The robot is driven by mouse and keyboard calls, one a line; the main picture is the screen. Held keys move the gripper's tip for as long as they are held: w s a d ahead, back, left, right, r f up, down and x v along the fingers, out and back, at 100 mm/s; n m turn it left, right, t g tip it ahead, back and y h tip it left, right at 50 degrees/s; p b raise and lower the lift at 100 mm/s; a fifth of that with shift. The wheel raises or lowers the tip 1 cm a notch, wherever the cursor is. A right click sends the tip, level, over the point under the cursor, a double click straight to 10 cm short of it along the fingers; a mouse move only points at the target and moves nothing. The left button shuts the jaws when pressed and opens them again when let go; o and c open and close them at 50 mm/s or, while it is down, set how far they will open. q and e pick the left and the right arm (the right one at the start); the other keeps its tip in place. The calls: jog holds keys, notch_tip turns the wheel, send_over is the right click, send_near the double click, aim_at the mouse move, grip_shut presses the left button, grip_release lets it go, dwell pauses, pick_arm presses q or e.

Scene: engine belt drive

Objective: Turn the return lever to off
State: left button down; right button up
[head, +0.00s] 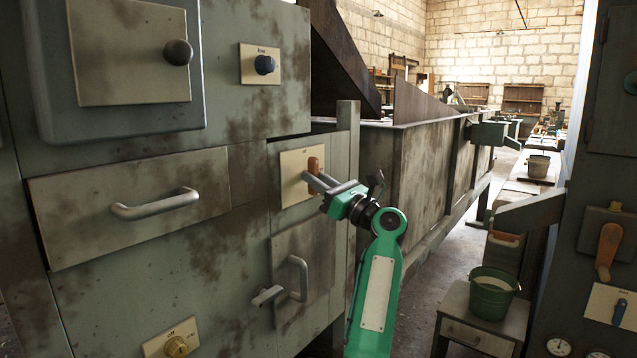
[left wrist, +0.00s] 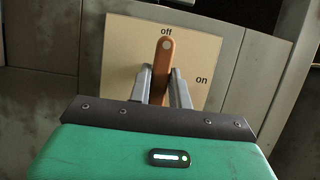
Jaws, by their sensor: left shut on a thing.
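The return lever (head: 314,164) is a brown-orange handle on a cream plate (head: 291,178) on the grey-green cabinet front. In the left wrist view the lever (left wrist: 165,55) stands nearly upright, its tip just below the word "off" on the plate (left wrist: 122,50). The word "on" is to the right, clear of the lever. My left gripper (head: 312,181) is at the plate, and its fingers (left wrist: 161,88) are shut on the lever, one on each side. The lever's lower end is hidden behind the gripper body. My right gripper is not in view.
Left of the plate is a drawer with a grey handle (head: 156,204). Below it is a small door with a handle (head: 299,277).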

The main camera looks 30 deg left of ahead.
pick_arm(q)
jog(key=c, duration=1.3)
grip_release()
jog(key=shift+d, duration=0.1)
jog(key=v, duration=1.3)
jog(key=shift+d+f+p, duration=0.2)
jog(key=shift+d+p, duration=0.1)
jog(key=shift+p, duration=0.1)
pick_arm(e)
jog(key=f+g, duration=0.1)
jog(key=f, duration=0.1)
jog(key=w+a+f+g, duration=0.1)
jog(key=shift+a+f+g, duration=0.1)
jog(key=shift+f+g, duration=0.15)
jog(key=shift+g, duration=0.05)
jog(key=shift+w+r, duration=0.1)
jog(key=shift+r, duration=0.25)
